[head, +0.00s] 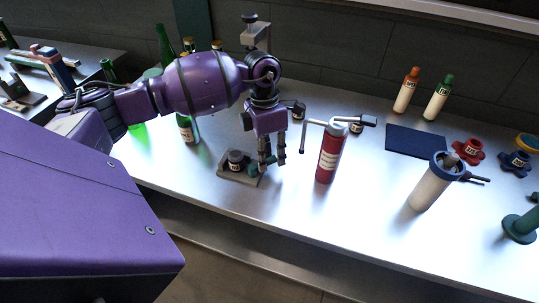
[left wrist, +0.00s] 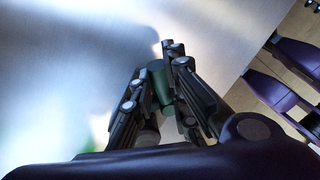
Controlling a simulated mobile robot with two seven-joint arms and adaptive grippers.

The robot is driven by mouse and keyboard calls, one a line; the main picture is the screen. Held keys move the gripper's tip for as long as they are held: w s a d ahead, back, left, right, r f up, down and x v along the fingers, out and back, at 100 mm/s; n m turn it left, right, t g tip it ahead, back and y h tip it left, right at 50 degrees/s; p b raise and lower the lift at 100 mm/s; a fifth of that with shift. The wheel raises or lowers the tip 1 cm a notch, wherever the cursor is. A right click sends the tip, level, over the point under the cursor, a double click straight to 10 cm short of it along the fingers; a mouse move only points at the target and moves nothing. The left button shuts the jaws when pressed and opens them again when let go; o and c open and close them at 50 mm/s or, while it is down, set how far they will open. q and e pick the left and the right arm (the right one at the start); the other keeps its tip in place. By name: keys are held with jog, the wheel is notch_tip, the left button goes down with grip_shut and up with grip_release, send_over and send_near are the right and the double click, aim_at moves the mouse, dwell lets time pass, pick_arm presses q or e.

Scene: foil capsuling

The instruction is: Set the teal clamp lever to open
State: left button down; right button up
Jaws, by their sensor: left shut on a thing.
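The clamp is a small grey block (head: 228,174) low on the bench, with a dark round labelled piece (head: 236,157) on it. Its teal lever (head: 254,169) shows at the right side of the block, partly hidden by my fingers. My left gripper (head: 272,158) reaches down from above and is shut on the lever. In the left wrist view the teal lever (left wrist: 158,82) shows as a dark green cylinder between the two fingers. I cannot tell from these views which setting the lever is in. My right gripper is in neither view.
A red labelled cylinder (head: 328,158) with a T-shaped grey top stands just right of the gripper. A dark blue mat (head: 414,141) and a cream cylinder (head: 428,188) are farther right. Bench in front is clear.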

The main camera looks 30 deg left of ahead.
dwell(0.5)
pick_arm(q)
jog(key=c, duration=1.7)
grip_release()
jog(key=shift+r, duration=0.15)
jog(key=r, duration=0.4)
jog(key=w+a+r, duration=0.1)
jog(key=r, duration=0.6)
jog(key=shift+w+a+r, duration=0.15)
jog(key=shift+a+r, duration=0.15)
jog(key=shift+a, duration=0.1)
jog(key=shift+c, duration=0.6)
